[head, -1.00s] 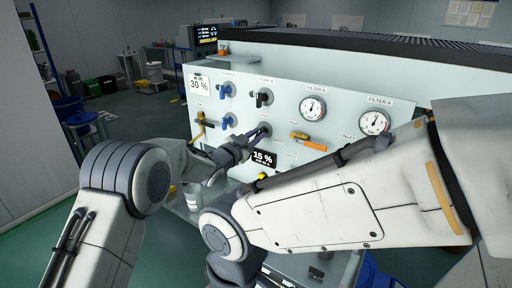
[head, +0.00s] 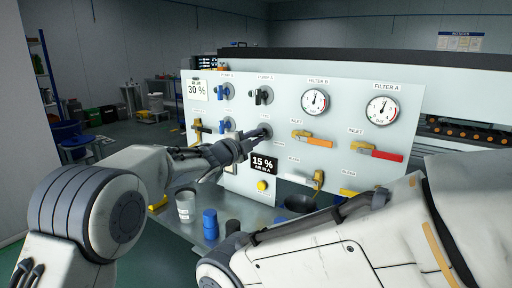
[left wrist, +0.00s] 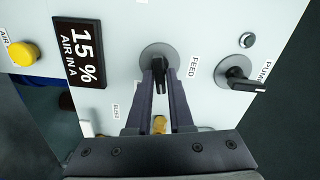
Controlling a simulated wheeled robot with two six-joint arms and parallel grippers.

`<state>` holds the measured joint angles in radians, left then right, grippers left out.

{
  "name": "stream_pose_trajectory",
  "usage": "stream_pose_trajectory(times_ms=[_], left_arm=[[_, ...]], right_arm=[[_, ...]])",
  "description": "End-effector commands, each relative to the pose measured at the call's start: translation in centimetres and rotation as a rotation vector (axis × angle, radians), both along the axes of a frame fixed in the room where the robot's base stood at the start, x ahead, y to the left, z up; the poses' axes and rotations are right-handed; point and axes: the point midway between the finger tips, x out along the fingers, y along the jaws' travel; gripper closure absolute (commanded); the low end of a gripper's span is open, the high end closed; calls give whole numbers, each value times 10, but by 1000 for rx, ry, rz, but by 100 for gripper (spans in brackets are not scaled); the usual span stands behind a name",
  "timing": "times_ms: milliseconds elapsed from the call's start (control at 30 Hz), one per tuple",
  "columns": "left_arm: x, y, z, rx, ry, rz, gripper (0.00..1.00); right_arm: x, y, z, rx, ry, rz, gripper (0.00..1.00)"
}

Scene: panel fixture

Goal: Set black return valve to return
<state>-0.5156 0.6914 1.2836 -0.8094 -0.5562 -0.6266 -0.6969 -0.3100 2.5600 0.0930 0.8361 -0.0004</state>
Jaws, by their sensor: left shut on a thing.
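The black return valve (left wrist: 159,62) has a black handle on a round grey base on the pale panel. In the left wrist view, a FEED label lies to the right of its base. My left gripper (left wrist: 161,88) has its two fingers on either side of the handle and is shut on it. In the head view, my left gripper (head: 262,135) reaches the valve from the left and hides most of it. The handle's exact pointing direction is hard to tell. My right arm crosses the lower right, and its gripper is out of view.
A second black knob (head: 261,96) sits above on the panel (head: 345,125), with blue knobs to its left. Two gauges and yellow, orange and red handles are to the right. A 15 % sign (head: 264,164) is just below the gripper. Cups stand on the shelf below.

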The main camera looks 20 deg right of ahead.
Motion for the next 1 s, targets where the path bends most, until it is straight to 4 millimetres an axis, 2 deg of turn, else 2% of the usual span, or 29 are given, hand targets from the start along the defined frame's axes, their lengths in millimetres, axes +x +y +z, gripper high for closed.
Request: stream_pose_trajectory(times_ms=[33, 300, 967, 1000], left_arm=[[-1, 0, -5, 23, -28, -1, 100], [-1, -1, -3, 108, -135, -1, 100], [-1, -1, -2, 145, -182, -2, 100], [-1, -1, -2, 145, -182, -3, 76]], right_arm=[[0, 0, -8, 0, 0, 0, 50], [0, 0, -21, 0, 0, 0, 50], [0, 0, -25, 0, 0, 0, 50], [0, 0, -25, 0, 0, 0, 50]])
